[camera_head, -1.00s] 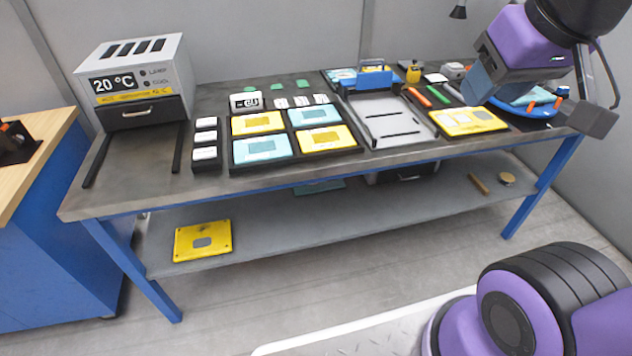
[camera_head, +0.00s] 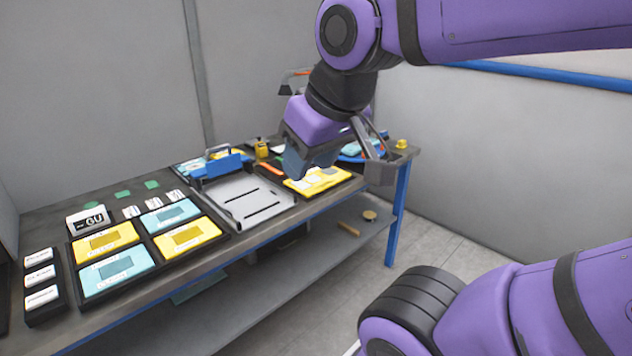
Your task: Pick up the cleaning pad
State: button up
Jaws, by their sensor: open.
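I cannot tell for sure which item is the cleaning pad. A small white item (camera_head: 278,149) lies near the back of the workbench (camera_head: 215,262), left of my gripper and partly hidden by it. A yellow tray (camera_head: 318,182) with pale flat pieces lies at the bench's right front, below my gripper in the picture. My gripper (camera_head: 338,172) is open, its two jaws wide apart, with nothing seen between them. It appears above the bench's right end, and it hides part of the items behind it.
A grey fixture plate (camera_head: 247,202) with a blue handled block (camera_head: 220,165) stands mid-bench. Yellow and cyan plates sit in a black tray (camera_head: 152,250) at left.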

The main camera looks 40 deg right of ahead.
aim_at(401, 145)
jog(key=z, duration=1.75)
